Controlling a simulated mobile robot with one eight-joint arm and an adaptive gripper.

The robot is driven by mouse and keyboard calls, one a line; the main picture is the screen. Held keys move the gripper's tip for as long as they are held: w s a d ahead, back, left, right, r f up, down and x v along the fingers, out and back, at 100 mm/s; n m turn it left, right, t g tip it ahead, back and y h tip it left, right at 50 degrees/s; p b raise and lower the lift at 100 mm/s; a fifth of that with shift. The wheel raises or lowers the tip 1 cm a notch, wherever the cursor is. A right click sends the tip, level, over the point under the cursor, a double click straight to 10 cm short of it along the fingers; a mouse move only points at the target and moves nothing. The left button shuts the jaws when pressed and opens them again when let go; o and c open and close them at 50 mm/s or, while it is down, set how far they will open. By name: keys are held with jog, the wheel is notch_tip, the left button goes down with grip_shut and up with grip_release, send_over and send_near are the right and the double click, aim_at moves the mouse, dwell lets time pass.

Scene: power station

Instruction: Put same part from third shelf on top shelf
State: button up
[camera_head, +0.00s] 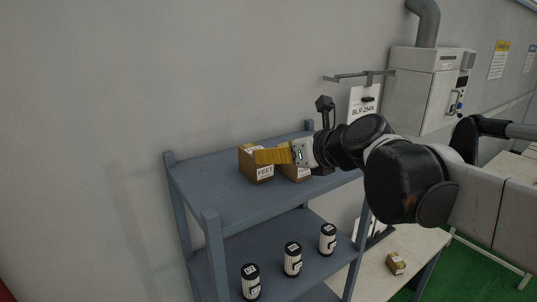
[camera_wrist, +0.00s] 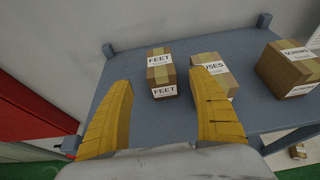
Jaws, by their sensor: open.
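The top shelf (camera_head: 205,187) of a blue-grey rack holds cardboard boxes. The box labelled FEET (camera_head: 258,174) stands there, partly behind my gripper (camera_head: 272,156) in the head view. In the wrist view the FEET box (camera_wrist: 162,76) shows beyond and between my two yellow fingers. My gripper (camera_wrist: 163,80) is open and nothing is in it. A box labelled FUSES (camera_wrist: 224,80) stands right of the FEET box, partly covered by the right finger. Another box (camera_wrist: 298,72) stands further right; its label looks like SCREWS. The third shelf cannot be made out.
The shelf below holds three black-and-white cylinders (camera_head: 292,260). A small box (camera_head: 396,264) lies on a pale table (camera_head: 375,283) at the right. A wall cabinet (camera_head: 420,90) hangs behind. The top shelf's left part is bare.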

jog(key=s+d+f+n+g+h, duration=0.2)
jog(key=s+d+f+n, duration=0.6)
jog(key=n, duration=0.6)
jog(key=s+d+f+n+g+h, duration=0.2)
jog(key=s+d+f+n+h, duration=0.3)
jog(key=s+d+f+n, duration=0.4)
jog(key=s+f+n, duration=0.4)
jog(key=s+n, duration=0.2)
jog(key=shift+s, duration=0.25)
